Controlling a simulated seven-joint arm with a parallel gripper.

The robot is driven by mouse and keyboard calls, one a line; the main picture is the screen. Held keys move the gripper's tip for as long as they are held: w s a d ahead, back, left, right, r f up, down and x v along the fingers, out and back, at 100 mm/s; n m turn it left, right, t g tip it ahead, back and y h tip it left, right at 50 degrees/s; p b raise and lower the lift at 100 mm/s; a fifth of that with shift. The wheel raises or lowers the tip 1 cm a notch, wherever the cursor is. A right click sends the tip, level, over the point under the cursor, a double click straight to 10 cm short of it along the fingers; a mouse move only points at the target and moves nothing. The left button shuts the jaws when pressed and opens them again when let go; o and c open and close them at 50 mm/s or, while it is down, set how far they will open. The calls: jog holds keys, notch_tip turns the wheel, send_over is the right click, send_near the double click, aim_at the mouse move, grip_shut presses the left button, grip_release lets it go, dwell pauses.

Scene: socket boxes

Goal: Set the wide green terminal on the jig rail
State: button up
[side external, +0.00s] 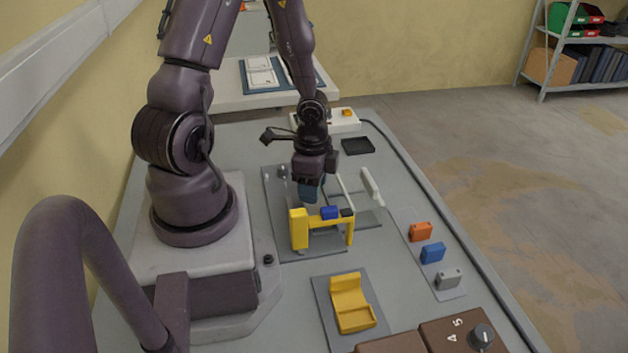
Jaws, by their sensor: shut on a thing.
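My gripper (310,182) points down just behind the yellow jig (300,232). It is shut on a dark blue-green piece (309,192), mostly hidden by the jaws; I cannot tell for sure that this is the wide green terminal. No other green terminal shows on the bench. The jig has a rail between its yellow posts. A blue block (330,212) and a small black block (347,212) sit on the rail toward its right end. The held piece is above and behind the rail's left part; whether it touches is unclear.
Orange (421,232), blue (433,252) and grey (450,279) blocks stand in a row at the right. A yellow holder (351,303) lies on a plate in front. A white upright piece (371,186) and a black tray (358,146) stand right of my gripper.

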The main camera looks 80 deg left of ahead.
jog(key=m, duration=0.4)
jog(key=w+m, duration=0.1)
jog(key=shift+d+m, duration=0.3)
jog(key=shift+m, duration=0.1)
jog(key=m, duration=0.6)
jog(key=shift+w+f, duration=0.1)
jog(key=shift+w, duration=0.1)
jog(key=shift+f, duration=2.7)
